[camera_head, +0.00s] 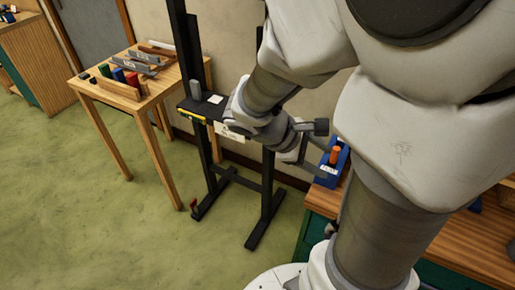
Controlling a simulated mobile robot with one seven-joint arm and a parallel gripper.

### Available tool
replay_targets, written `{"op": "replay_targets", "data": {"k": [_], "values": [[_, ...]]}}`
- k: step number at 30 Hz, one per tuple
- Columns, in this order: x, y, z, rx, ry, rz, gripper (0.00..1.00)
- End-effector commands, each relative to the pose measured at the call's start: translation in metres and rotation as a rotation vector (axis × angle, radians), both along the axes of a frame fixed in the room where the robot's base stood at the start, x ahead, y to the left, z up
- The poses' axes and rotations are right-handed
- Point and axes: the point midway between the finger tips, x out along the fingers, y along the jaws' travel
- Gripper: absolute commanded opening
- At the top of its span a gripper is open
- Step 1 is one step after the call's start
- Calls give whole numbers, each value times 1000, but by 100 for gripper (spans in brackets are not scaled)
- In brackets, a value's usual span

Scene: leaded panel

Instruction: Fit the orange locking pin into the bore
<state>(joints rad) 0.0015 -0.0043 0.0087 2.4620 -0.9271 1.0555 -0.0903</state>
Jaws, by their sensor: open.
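The orange locking pin (335,155) stands upright in a blue holder (330,171) on the wooden bench at right; only its upper part shows. My gripper (320,150) is open, turned sideways towards the pin. One finger shows above and left of the pin, the other lower, near the holder. I cannot tell whether either finger touches the pin or the holder. No bore can be made out; my arm covers part of the black stand (208,150) and much of the right side.
The black stand has a small shelf (187,103) with a grey block (196,88) and a white piece (215,99). A wooden table (129,98) with coloured items stands left. The wood-topped bench (440,243) is right. Green floor (90,220) is clear at front left.

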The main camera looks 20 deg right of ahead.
Motion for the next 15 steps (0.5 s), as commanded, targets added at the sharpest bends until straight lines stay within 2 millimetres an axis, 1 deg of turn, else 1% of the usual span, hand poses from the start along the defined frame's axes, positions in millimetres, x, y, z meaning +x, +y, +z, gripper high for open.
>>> {"op": "replay_targets", "data": {"k": [1,6,12,15], "values": [[-5,10,9,54,-80,-54,58],[-17,49,29,264,-319,-222,58],[-23,100,60,541,-587,-386,58],[-24,123,77,672,-693,-443,58]]}}
